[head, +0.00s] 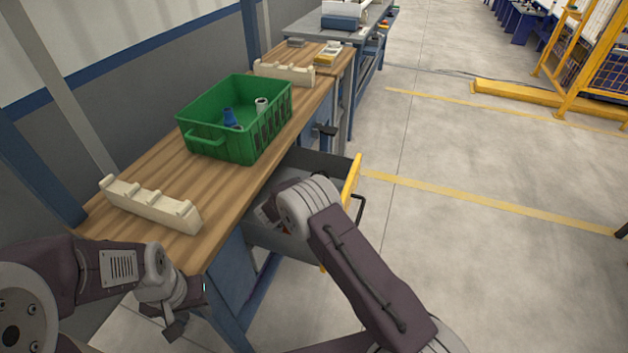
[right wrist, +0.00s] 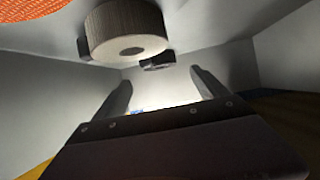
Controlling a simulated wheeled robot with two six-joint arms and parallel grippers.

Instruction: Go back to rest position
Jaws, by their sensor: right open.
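My right arm reaches over the open grey drawer (head: 330,167) below the workbench in the head view, and its own forearm hides the gripper there. In the right wrist view my right gripper (right wrist: 160,82) is open, with nothing seen between its two fingers. A round, ribbed piece (right wrist: 126,32) with a dark hole in its end lies beyond the fingers, apart from them. My left gripper (head: 174,322) hangs beside the near end of the bench; its fingers are too small and dark to judge.
A green crate (head: 250,140) on the wooden bench (head: 150,164) holds a blue piece (head: 229,117) and a pale pipe piece (head: 262,103). Cream racks stand nearer (head: 150,204) and farther (head: 284,72). An orange meshed thing (right wrist: 35,8) shows at the wrist view's top left.

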